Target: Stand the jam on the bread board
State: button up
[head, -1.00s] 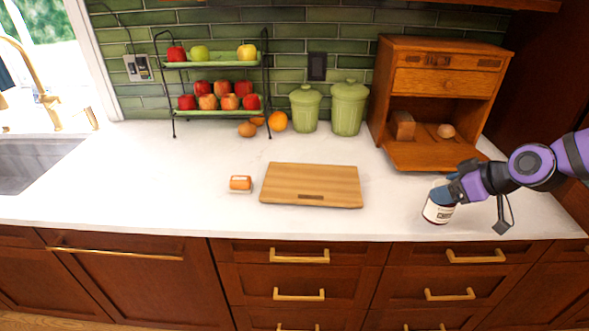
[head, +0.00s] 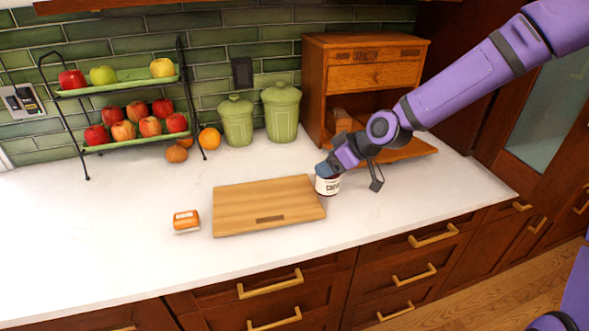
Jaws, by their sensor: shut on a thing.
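The jam (head: 327,185) is a jar with a white label and dark contents, at the right of the bread board in the head view. My gripper (head: 328,168) is shut on the jar's top from above and hides its lid. The jar looks upright; I cannot tell whether its base touches the counter. The bread board (head: 265,200) is a flat wooden board lying on the white counter, with nothing on it. The jar is just beyond the board's right edge.
A small orange-and-white package (head: 186,221) lies left of the board. Behind stand green canisters (head: 281,112), a two-tier fruit rack (head: 125,90) and a wooden bread box (head: 365,75) with its front flap down. The counter (head: 110,240) is clear at front left.

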jog(key=shift+w+a+f, duration=0.6)
jog(key=shift+a+f, duration=0.1)
jog(key=shift+a, duration=0.7)
jog(key=shift+w+a+f, duration=0.55)
jog(key=shift+a+f, duration=0.2)
jog(key=shift+a, duration=0.65)
jog(key=shift+w+a+f, duration=0.6)
jog(key=shift+a+f, duration=0.1)
jog(key=shift+a, duration=0.7)
jog(key=o, duration=1.3)
jog(key=shift+f, duration=0.1)
jog(key=shift+c, duration=0.2)
jog(key=shift+v, duration=6.1)
jog(key=shift+w, duration=0.1)
